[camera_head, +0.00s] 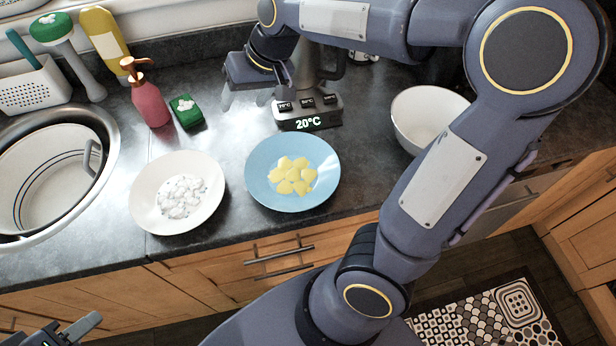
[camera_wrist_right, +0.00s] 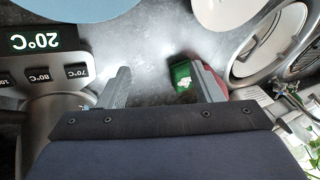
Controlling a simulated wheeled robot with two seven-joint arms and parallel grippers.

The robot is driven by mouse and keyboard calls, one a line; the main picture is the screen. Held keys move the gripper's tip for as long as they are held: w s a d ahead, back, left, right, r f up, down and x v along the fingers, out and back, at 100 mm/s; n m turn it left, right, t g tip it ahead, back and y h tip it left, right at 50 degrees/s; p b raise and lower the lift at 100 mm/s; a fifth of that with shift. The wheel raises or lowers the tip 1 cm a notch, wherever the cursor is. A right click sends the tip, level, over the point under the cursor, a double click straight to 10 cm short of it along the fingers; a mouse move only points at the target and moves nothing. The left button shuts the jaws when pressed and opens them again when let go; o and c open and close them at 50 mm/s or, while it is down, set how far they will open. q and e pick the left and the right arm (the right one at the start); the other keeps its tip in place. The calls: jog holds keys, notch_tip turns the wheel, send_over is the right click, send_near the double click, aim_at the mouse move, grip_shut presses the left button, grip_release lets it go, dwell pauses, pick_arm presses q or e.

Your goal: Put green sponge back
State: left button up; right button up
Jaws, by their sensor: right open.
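The green sponge (camera_head: 186,111) lies on the dark counter, right of a red soap dispenser. White marks show on its top. My left gripper (camera_head: 82,328) is at the bottom left edge, partly cut off.
The red soap dispenser (camera_head: 150,102) stands against the sponge's left side. A white perforated caddy (camera_head: 38,92), a green-topped brush (camera_head: 50,28) and a yellow bottle (camera_head: 103,38) stand behind the round sink (camera_head: 108,150). A white plate (camera_head: 145,215) and blue plate (camera_head: 262,190) lie in front.

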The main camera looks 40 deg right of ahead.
jog(key=shift+t, duration=0.8)
jog(key=s+f, duration=0.1)
jog(key=s, duration=0.5)
jog(key=s+f, duration=0.1)
jog(key=s, duration=0.6)
jog(key=s+f, duration=0.1)
jog(key=s, duration=0.6)
jog(key=shift+s+a+f, duration=0.1)
jog(key=shift+s+a, duration=0.1)
jog(key=shift+a, duration=0.1)
jog(key=shift+s+f, duration=0.35)
